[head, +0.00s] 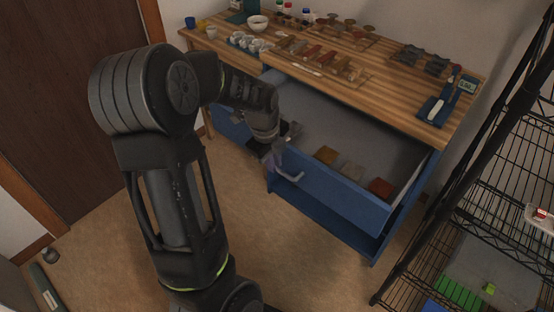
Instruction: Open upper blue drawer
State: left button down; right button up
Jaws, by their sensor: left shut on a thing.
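The upper blue drawer (345,197) under the wooden worktop stands pulled out, and its grey inside shows. A mustard block, a grey block and a red block lie in it near the front. My left gripper (272,160) is at the left part of the drawer front. It is shut on the drawer's handle (289,176), a bar of which shows just past the fingers. The fingertips are small and partly hidden by my own wrist. My right gripper is not in view.
The wooden worktop (400,112) holds a white bowl (257,23), cups, trays of small objects and a blue scale. A black wire rack (500,180) stands close on the right. A lower blue shelf (325,222) shows below the drawer. Carpet in front is free.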

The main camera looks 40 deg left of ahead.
pick_arm(q)
jog(key=c, duration=1.5)
grip_release()
jog(key=r, duration=0.2)
jog(key=s+r, duration=0.1)
jog(key=r, duration=0.4)
jog(key=shift+s+r, duration=0.2)
jog(key=shift+r, duration=0.15)
